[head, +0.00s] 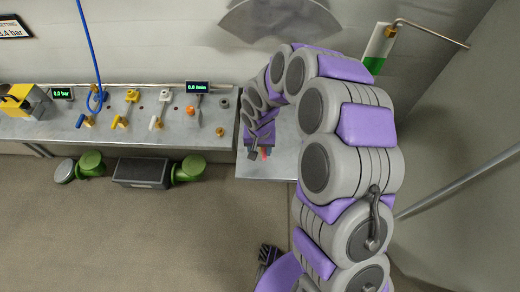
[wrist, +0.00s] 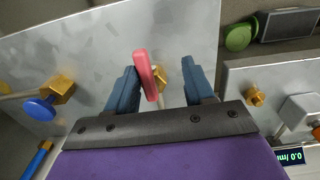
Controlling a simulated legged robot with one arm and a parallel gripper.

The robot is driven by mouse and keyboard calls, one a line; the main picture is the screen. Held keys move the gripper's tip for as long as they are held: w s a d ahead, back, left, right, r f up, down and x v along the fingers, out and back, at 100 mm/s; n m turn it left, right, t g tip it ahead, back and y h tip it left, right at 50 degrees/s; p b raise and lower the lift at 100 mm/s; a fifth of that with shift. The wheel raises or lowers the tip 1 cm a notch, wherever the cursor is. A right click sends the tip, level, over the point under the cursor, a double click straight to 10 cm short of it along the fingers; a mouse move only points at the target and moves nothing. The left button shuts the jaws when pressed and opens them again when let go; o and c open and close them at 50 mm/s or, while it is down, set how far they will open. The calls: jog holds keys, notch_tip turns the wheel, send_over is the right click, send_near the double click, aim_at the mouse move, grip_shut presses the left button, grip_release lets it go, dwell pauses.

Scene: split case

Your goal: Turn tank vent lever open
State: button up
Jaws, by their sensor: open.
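A red lever (wrist: 147,76) stands between the two blue fingers of my gripper (wrist: 161,78) in the wrist view. It is close to the left finger, and I cannot tell if they touch. Part of its brass valve body (wrist: 160,72) shows behind it. My gripper is open, with a clear gap between the red lever and the right finger. In the head view my gripper (head: 254,153) is low over the metal bench at the end of my bent arm, with a small red part (head: 264,154) beside it. No label shows which lever is the tank vent.
A blue-handled brass valve (wrist: 50,100) is at the left in the wrist view. The long bench (head: 150,133) at left carries several coloured valves, a yellow-black device (head: 22,101) and displays. A blue hose (head: 90,45) hangs over it. Green-ended parts (head: 190,168) lie on the floor.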

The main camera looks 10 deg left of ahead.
jog(key=shift+d+r, duration=0.2)
jog(key=shift+d, duration=1.25)
jog(key=shift+c, duration=0.3)
jog(key=shift+d, duration=0.1)
jog(key=shift+c, duration=0.8)
jog(key=shift+a, duration=0.2)
jog(key=shift+c, duration=0.8)
jog(key=shift+a+f, duration=0.15)
jog(key=shift+a, duration=0.55)
jog(key=shift+c, duration=1.4)
jog(key=shift+a, duration=0.1)
grip_shut()
jog(key=shift+d, duration=0.35)
